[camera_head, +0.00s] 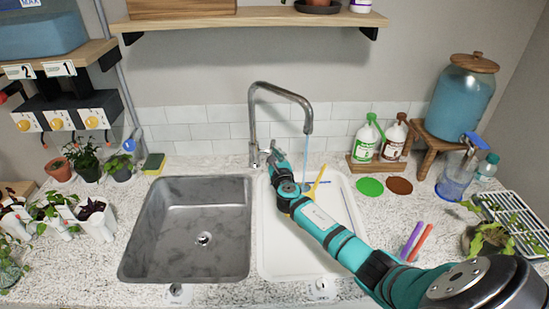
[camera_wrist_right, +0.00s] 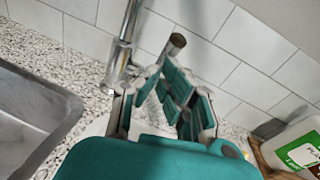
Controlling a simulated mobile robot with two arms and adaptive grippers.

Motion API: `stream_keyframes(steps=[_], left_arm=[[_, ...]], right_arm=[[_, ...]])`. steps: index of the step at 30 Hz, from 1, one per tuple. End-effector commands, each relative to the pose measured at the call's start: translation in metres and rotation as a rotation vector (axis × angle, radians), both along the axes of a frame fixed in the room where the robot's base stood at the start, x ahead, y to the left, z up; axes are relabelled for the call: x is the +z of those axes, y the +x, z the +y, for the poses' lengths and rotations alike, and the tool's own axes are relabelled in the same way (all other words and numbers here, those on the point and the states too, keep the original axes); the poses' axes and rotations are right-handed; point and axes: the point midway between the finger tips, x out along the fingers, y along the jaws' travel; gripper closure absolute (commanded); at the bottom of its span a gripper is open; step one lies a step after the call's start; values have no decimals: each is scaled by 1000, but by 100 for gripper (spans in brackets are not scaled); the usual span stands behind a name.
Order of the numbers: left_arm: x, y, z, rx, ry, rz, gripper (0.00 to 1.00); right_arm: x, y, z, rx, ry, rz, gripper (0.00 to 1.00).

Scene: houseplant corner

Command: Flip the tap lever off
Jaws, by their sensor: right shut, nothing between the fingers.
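The grey metal tap (camera_head: 253,125) stands behind the sinks; its base also shows in the right wrist view (camera_wrist_right: 121,52). A thin bluish stream of water (camera_head: 306,150) falls from its spout. A short metal lever with a dark round end (camera_wrist_right: 176,42) sticks up beside the tap base in the wrist view, just beyond my fingertips. My right gripper (camera_head: 275,156) is at the tap base, shut and empty; its fingers also show in the wrist view (camera_wrist_right: 172,84). I cannot tell whether they touch the lever. My left gripper is not in view.
A steel sink (camera_head: 150,235) lies left, a white basin (camera_head: 275,262) under my right arm with a yellow tool (camera_head: 317,184) in it. Green and brown bottles (camera_head: 366,139) (camera_head: 393,139) stand right of the tap. A yellow-green sponge (camera_head: 154,163) lies left.

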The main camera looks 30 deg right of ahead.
Motion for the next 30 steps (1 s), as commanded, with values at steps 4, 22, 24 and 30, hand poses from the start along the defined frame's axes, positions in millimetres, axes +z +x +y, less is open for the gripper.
stream_keyframes(steps=[4, 22, 24, 30], left_arm=[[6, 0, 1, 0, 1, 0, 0], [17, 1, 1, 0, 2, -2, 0], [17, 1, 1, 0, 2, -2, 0], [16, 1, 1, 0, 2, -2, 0]], right_arm=[[9, 4, -3, -1, -3, -1, 100], [39, 33, -20, 0, -2, -1, 100], [40, 36, -22, 0, -2, -1, 100], [43, 41, -26, -1, -1, -1, 100]])
